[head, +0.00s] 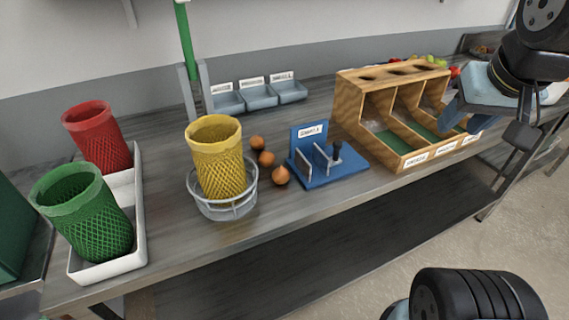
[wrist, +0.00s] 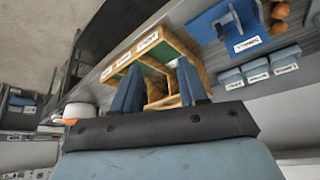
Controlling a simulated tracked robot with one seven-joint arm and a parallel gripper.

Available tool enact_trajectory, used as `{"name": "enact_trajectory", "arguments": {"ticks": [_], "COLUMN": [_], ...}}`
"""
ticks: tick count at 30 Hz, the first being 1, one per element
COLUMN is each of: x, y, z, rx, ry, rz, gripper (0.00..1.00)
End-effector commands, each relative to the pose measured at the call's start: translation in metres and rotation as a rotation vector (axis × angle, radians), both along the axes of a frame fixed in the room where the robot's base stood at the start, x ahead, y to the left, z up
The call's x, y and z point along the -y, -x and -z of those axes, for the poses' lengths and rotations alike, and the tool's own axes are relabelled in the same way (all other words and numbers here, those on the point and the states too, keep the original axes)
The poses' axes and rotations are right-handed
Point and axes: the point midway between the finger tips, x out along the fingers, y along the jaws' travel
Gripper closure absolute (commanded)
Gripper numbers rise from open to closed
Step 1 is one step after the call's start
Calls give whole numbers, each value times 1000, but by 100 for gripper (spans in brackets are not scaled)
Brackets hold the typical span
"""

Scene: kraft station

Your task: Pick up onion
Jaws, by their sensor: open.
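Three brown onions lie loose on the grey worktop, in the gap between the yellow mesh basket and the blue stand. In the head view the front onion (head: 281,176) is nearest the table edge, the middle onion (head: 266,159) is behind it, and the back onion (head: 257,142) is farthest. Onions also show at the top right of the wrist view (wrist: 280,11). My gripper (head: 462,112) is at the right, in front of the wooden bin, well apart from the onions. In the wrist view its two blue fingers (wrist: 158,88) stand apart with nothing held between them.
The yellow mesh basket (head: 221,165) stands in a wire ring left of the onions. The blue stand (head: 319,168) is right of them, then the wooden bin (head: 361,107). Red (head: 97,136) and green (head: 84,215) baskets stand left in a white tray (head: 141,225). Small grey trays (head: 260,97) sit behind.

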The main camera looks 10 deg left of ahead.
Motion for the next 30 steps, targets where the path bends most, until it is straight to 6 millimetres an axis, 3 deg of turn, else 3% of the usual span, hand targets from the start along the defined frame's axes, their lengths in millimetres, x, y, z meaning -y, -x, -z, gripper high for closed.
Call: {"name": "enact_trajectory", "arguments": {"ticks": [7,11,21,30], "x": [-6,-25,-115,-217], "y": [-7,-24,-83,-110], "z": [-1,0,18,55], "rx": [-15,-59,-236,-386], "ry": [-6,-25,-55,-27], "rz": [-9,-24,-79,-111], "gripper": [40,40,40,40]}}
